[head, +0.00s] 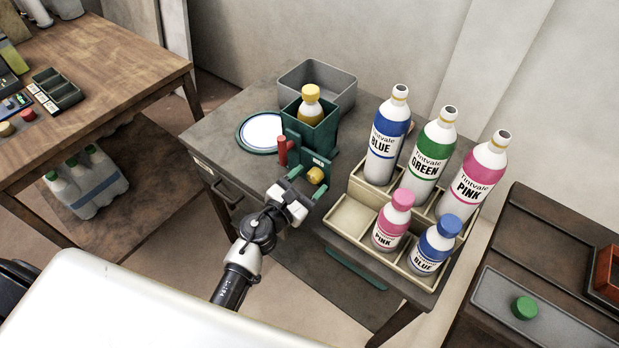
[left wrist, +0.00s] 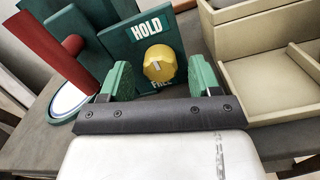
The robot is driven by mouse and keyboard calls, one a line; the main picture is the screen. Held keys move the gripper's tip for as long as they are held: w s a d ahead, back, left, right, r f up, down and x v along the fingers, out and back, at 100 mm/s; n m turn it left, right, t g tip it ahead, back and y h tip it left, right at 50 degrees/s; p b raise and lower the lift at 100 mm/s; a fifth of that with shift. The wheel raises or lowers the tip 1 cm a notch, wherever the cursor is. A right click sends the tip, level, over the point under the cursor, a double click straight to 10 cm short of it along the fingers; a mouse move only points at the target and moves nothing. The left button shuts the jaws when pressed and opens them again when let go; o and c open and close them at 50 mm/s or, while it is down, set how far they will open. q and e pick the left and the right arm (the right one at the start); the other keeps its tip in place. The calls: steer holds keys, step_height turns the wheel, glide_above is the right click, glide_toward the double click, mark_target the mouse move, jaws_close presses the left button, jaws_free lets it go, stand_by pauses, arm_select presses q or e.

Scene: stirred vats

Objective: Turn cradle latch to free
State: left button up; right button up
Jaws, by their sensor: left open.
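In the left wrist view the knob (left wrist: 160,63) sits between a HOLD label (left wrist: 146,28) above and a partly covered FREE label (left wrist: 161,84) below. A pale mark on the knob points up toward HOLD, slightly left. My left gripper (head: 304,183) is open, its green fingers (left wrist: 162,80) spread on either side of the knob and short of it. My right gripper is not in view.
A red handle (head: 283,152) sticks up at the cradle's left, beside a round white plate (head: 262,131). A beige rack (head: 351,217) with several labelled bottles stands close on the right. A grey bin (head: 338,82) is behind the cradle.

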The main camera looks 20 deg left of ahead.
arm_select(q)
steer(key=shift+w+d, duration=0.15)
steer(key=shift+w, duration=0.2)
steer(key=c, duration=0.9)
steer(key=shift+c, duration=0.2)
